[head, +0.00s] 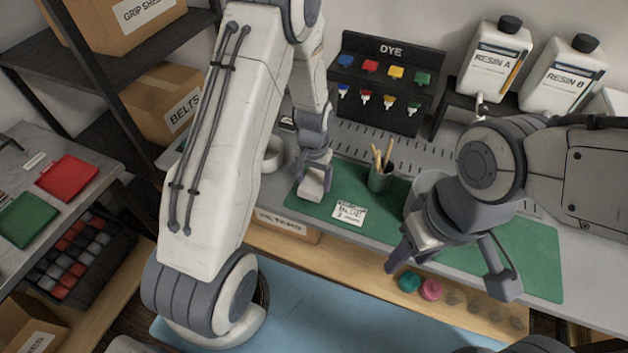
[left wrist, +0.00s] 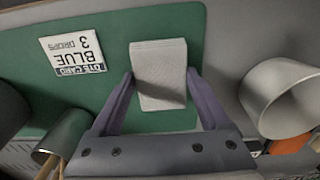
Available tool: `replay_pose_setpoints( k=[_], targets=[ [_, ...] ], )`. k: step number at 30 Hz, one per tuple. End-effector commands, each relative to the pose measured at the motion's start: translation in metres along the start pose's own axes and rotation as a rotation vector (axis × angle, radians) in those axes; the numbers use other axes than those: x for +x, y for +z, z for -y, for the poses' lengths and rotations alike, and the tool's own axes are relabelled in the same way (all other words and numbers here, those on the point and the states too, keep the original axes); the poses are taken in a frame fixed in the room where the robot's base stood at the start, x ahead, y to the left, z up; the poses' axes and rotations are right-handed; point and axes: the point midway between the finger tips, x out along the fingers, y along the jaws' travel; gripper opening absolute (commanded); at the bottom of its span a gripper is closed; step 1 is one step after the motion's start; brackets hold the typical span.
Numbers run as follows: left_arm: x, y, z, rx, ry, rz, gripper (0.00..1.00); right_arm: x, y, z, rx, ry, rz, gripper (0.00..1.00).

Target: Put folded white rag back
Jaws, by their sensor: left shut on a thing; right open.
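The folded white rag (head: 311,184) is a small pale block at the left end of the green mat (head: 385,218). My left gripper (head: 314,166) points down at it and is shut on it. In the left wrist view the rag (left wrist: 160,68) sits between the two purple fingers, over the green mat near its edge. I cannot tell whether it touches the mat or is just above it. My right gripper (head: 447,272) is open and empty, in front of the bench on the right.
A white card reading BLUE 3 drops (head: 349,212) lies on the mat. A white round container (left wrist: 278,95) is beside the rag. The dye rack (head: 388,85) and resin bottles (head: 494,62) stand at the back.

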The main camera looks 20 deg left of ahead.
Motion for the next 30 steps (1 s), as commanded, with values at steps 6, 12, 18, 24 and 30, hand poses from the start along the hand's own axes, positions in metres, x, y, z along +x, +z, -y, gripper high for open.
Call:
replay_pose_setpoints(
  k=[6, 12, 18, 24, 30],
  targets=[
    [0.008, 0.0, 0.0, 0.0, 0.0, -0.001, 0.19, -0.001, 0.0, 0.0, 0.0, 0.0, 0.0, 0.5],
    [0.01, 0.0, 0.0, 0.0, 0.0, -0.001, 0.19, 0.001, 0.0, 0.0, 0.0, 0.0, 0.0, 0.5],
    [0.01, 0.0, 0.0, 0.0, 0.0, -0.001, 1.0, 0.001, 0.0, 0.0, 0.0, 0.0, 0.0, 0.5],
    [0.007, 0.0, 0.0, 0.0, 0.0, -0.001, 1.0, -0.002, 0.0, 0.0, 0.0, 0.0, 0.0, 0.5],
    [-0.02, -0.002, 0.0, 0.0, 0.0, -0.007, 1.0, 0.001, 0.0, 0.0, 0.0, 0.0, 0.0, 0.5]
  ],
)
